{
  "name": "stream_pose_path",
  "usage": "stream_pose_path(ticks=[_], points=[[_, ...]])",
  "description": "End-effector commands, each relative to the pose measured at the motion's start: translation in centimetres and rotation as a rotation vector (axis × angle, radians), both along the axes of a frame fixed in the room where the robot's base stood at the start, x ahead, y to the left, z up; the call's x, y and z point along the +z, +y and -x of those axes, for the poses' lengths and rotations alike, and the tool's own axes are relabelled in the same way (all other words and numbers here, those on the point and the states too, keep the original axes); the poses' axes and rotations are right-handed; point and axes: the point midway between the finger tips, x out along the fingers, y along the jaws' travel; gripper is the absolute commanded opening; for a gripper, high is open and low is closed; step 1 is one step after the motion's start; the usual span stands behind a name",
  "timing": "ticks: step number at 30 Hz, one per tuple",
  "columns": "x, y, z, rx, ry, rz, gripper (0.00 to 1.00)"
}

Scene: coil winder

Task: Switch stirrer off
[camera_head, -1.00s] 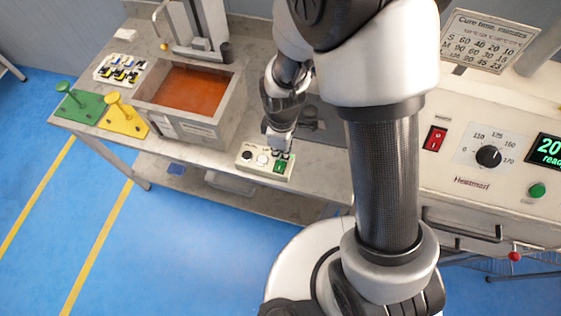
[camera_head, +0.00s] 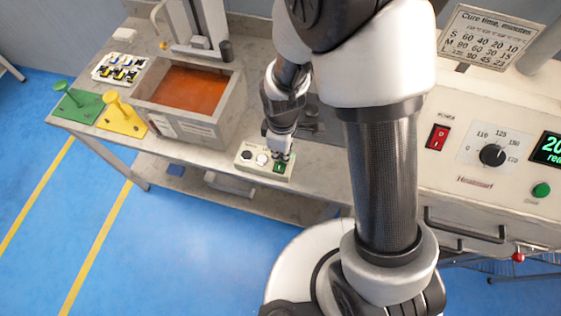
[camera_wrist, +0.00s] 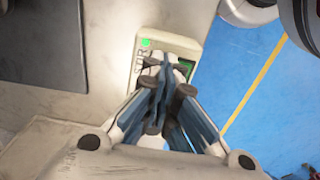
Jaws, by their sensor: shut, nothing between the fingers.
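The stirrer control box (camera_head: 244,165) is a small cream box at the front edge of the bench. It has a black knob (camera_head: 247,155), a white knob (camera_head: 262,160) and a green switch (camera_head: 280,167). My gripper (camera_head: 280,157) is shut and empty, pointing down at the box's right end, right by the green switch. In the wrist view, the closed fingers (camera_wrist: 163,75) cover much of the box (camera_wrist: 191,48). A small green light (camera_wrist: 146,43) and part of a "STIR" label show there. Whether the fingertips touch the switch cannot be told.
A tank of orange liquid (camera_head: 186,92) stands left of the box. Green (camera_head: 78,108) and yellow (camera_head: 122,120) handled plates sit farther left. The cream oven panel (camera_head: 470,190) stands at the right, with a red switch. Blue floor lies in front.

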Motion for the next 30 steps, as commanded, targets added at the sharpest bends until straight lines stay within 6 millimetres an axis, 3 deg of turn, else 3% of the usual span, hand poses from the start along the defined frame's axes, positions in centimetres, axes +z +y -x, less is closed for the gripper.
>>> stream_pose_path(ticks=[13, 30], points=[[-0.1, 0.0, 0.0, 0.0, 0.0, 0.0, 0.0], [4.5, 0.0, 0.0, 0.0, 0.0, 0.0, 0.0]])
